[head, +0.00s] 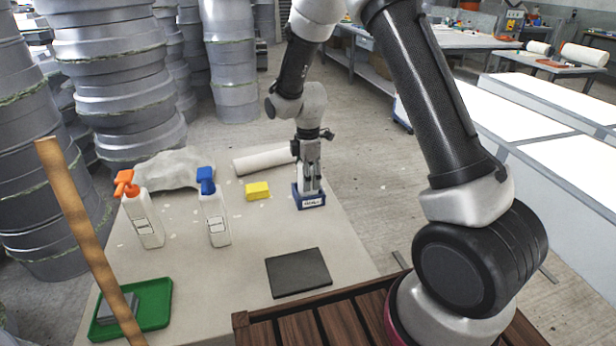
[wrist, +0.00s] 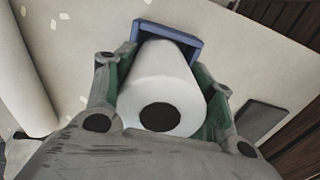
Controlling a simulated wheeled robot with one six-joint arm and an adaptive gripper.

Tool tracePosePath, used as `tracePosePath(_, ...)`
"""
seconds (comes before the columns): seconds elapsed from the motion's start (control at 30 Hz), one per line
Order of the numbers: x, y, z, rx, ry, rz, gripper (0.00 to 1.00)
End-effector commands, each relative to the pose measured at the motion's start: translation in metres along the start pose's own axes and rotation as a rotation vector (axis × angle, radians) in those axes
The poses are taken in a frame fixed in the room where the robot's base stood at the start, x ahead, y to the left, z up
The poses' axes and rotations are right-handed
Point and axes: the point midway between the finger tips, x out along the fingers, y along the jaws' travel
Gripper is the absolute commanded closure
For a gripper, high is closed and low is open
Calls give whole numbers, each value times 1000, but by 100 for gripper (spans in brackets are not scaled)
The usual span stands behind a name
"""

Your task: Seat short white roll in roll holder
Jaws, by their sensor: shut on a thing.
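The short white roll (wrist: 158,75) is upright between the fingers of my gripper (wrist: 160,100), its dark core hole facing the wrist camera. My gripper is shut on it. In the head view my gripper (head: 309,178) points down over the blue roll holder (head: 312,202), which has a white label on its front. The roll's lower end is at the holder in both views. The holder's blue rim (wrist: 178,33) shows around the far end of the roll in the wrist view. Whether the roll touches the holder's floor is hidden.
A long white roll (head: 262,161) lies behind the holder. A dark flat pad (head: 298,272) and a green tray (head: 155,300) lie nearer. Table around the holder's front is clear.

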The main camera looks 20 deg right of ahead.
Motion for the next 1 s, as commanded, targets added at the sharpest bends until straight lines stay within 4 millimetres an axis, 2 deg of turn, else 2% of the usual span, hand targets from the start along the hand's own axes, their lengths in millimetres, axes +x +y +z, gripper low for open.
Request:
tracePosePath(0.27, 2, 0, 0, 0, 0, 1, 75)
tracePosePath(0.3, 1, 0, 0, 0, 1, 2, 41)
tracePosePath(0.4, 1, 1, 0, 0, 1, 2, 24)
tracePosePath(0.77, -2, 1, 0, 0, 1, 3, 24)
tracePosePath(0.87, -13, 2, -1, 0, 2, 6, 24)
tracePosePath(1.0, -41, 2, -1, 0, 2, 8, 24)
